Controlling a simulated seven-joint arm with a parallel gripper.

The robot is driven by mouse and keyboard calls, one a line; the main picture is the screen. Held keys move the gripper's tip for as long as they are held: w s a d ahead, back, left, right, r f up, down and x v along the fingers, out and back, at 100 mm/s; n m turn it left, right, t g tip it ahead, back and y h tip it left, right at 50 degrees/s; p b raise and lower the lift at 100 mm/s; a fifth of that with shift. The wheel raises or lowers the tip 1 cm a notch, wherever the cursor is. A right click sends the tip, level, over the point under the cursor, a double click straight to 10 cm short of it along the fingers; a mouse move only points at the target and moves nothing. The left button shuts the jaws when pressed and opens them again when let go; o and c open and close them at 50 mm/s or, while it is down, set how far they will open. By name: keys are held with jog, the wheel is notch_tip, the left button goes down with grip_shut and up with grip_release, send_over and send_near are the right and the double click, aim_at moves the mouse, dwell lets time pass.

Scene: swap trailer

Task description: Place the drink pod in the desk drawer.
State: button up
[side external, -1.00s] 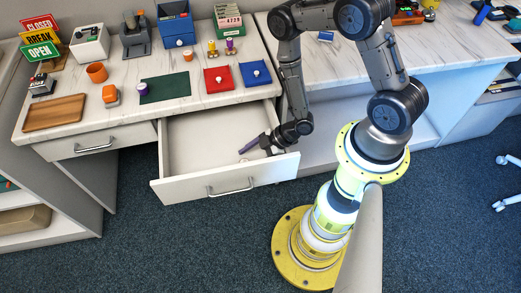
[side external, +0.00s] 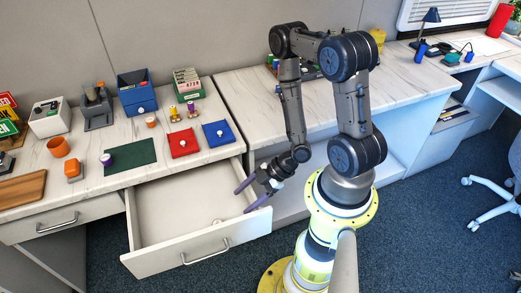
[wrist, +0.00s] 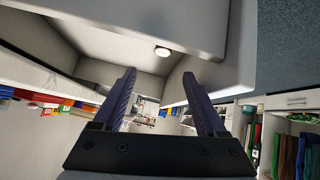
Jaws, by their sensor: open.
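The desk drawer (side external: 165,253) is pulled open below the left desk. A small round pale thing, which looks like the drink pod (side external: 217,221), lies on the drawer floor near the front. It also shows in the wrist view (wrist: 162,51), as a pale disc beyond my fingertips. My gripper (side external: 242,201) is open and empty, with its two purple fingers spread. It is over the right part of the drawer, to the right of the pod and apart from it. The wrist view shows nothing between the fingers (wrist: 163,88).
The desktop above holds a red tray (side external: 184,146), a blue tray (side external: 220,138), a green mat (side external: 130,166), an orange mug (side external: 58,147) and a blue bin (side external: 137,98). The drawer's right wall is close to my gripper. The rest of the drawer floor is clear.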

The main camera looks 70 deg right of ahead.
jog(key=w+d+r+m+g+h, duration=0.1)
jog(key=w+d+r+h, duration=0.4)
jog(key=w+d+r, duration=0.3)
notch_tip(320, 180, up, 12)
jog(key=d+m+h, duration=0.2)
jog(key=d+m, duration=0.1)
jog(key=s+a+r+m+h, duration=0.1)
jog(key=s+a+r+m, duration=0.15)
jog(key=r, duration=0.35)
jog(key=s+a+r+m, duration=0.2)
jog(key=s+r, duration=0.2)
jog(key=r, duration=0.3)
jog(key=s+a+r+m+y, duration=0.1)
jog(key=s+a+r, duration=0.1)
jog(key=s, duration=0.3)
jog(key=s+a+r+m+y, duration=0.1)
jog(key=s+a+r, duration=0.1)
jog(key=s+a, duration=0.2)
jog(key=shift+s+a+r+g, duration=0.3)
jog(key=shift+s+a, duration=0.1)
jog(key=shift+s, duration=0.4)
